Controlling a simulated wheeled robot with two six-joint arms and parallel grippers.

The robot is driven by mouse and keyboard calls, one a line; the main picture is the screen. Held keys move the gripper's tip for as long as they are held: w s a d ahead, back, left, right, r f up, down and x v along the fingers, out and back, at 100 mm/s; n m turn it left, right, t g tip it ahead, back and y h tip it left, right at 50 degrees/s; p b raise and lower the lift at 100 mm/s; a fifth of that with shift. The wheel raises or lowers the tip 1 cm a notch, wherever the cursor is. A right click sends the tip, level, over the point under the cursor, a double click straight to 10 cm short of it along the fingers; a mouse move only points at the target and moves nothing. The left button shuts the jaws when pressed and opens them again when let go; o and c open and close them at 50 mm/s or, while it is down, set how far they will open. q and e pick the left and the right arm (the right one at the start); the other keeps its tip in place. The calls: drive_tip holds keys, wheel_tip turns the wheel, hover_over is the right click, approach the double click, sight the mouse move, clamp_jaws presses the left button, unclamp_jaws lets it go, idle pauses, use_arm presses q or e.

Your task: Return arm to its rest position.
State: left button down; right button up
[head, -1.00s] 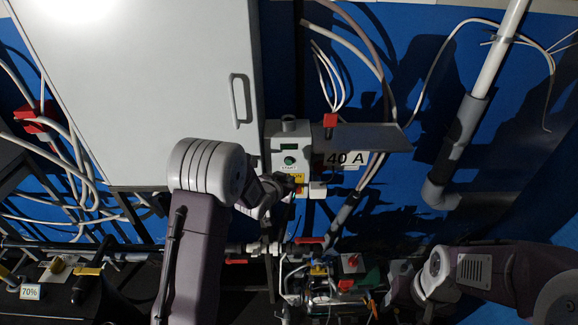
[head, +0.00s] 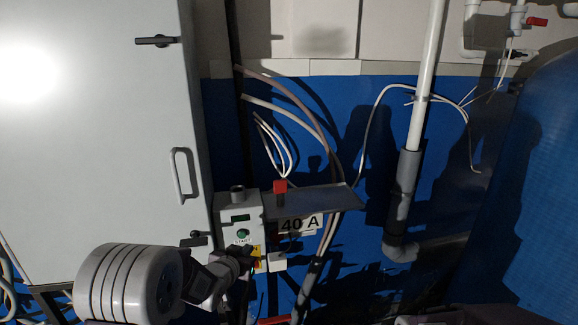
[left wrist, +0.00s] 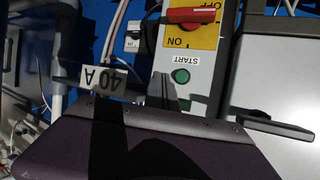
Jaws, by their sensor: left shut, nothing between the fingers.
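My left arm comes in from the bottom left of the head view. Its gripper (head: 243,262) is shut and empty, in front of the lower part of the grey control box (head: 240,212). I cannot tell whether it touches the box. In the left wrist view, the dark body of my gripper fills the bottom. Beyond it show the green START button (left wrist: 181,76) and the red rotary switch (left wrist: 190,15) on its yellow plate, with the picture upside down. In the head view, the gripper partly covers this switch. My right gripper is out of view.
A large grey cabinet (head: 95,120) with a handle stands left of the control box. A small shelf (head: 325,199) with a red-topped item and a "40 A" sign (head: 300,223) are to its right. Cables and a grey pipe (head: 403,190) run along the blue wall.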

use_arm(q)
drive_tip(key=s+f+n+g+b, duration=0.1)
drive_tip(key=s+f+g, duration=0.3)
drive_tip(key=s, duration=0.6)
drive_tip(key=s+a+f+g+y+b, duration=0.1)
drive_tip(key=s+f+g, duration=0.3)
drive_tip(key=s+f, duration=0.4)
drive_tip(key=s+f+n+g+b, duration=0.1)
drive_tip(key=s+f+g+b, duration=0.2)
drive_tip(key=s, duration=0.9)
wheel_tip(320, 180, down, 3)
drive_tip(key=shift+s+a+n+g+y, duration=0.25)
drive_tip(key=shift+a+n+g+y, duration=0.05)
drive_tip(key=shift+g+y, duration=0.1)
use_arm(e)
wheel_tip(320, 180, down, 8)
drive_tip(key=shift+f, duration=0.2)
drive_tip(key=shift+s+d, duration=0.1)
